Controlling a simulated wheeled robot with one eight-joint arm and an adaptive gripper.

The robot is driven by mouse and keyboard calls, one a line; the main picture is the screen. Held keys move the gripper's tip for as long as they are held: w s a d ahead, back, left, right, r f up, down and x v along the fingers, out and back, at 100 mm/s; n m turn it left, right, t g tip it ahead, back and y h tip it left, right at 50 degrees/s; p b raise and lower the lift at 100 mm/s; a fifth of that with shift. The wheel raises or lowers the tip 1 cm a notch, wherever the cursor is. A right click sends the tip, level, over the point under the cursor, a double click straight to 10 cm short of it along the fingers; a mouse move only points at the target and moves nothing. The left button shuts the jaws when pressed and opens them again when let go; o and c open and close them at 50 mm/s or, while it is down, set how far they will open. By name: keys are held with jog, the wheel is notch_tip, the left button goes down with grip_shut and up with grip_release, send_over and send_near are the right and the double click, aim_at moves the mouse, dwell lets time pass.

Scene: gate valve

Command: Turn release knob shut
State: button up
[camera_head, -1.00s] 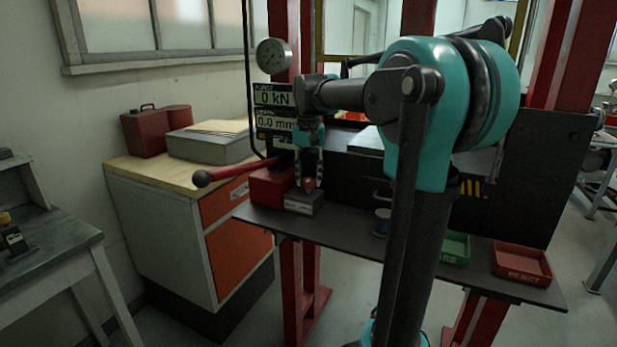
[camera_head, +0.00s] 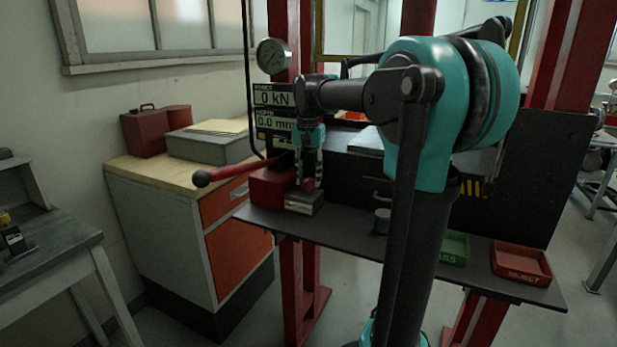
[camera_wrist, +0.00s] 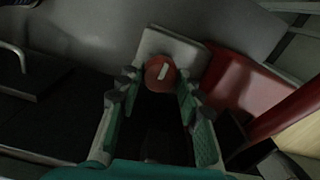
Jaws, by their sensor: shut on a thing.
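The release knob (camera_wrist: 159,73) is a round red knob with a white mark on its face, on a pale grey block (camera_wrist: 180,44). In the head view the knob (camera_head: 307,184) shows small between my fingers, above the grey block (camera_head: 303,203) at the left end of the dark bench. My gripper (camera_head: 309,178) points down at it. In the wrist view my gripper's fingers (camera_wrist: 155,84) stand on either side of the knob, shut on it. The finger contact is dim and partly hidden.
A red pump body (camera_head: 270,187) with a long red lever (camera_head: 235,174) stands just left of the block. A display (camera_head: 274,110) reads 0 kN and 0.0 mm, below a round gauge (camera_head: 273,56). Green (camera_head: 455,248) and red (camera_head: 522,263) trays lie right.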

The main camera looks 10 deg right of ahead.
aim_at(308, 179)
jog(key=o, duration=0.9)
jog(key=shift+c, duration=0.2)
notch_tip(308, 179, up, 12)
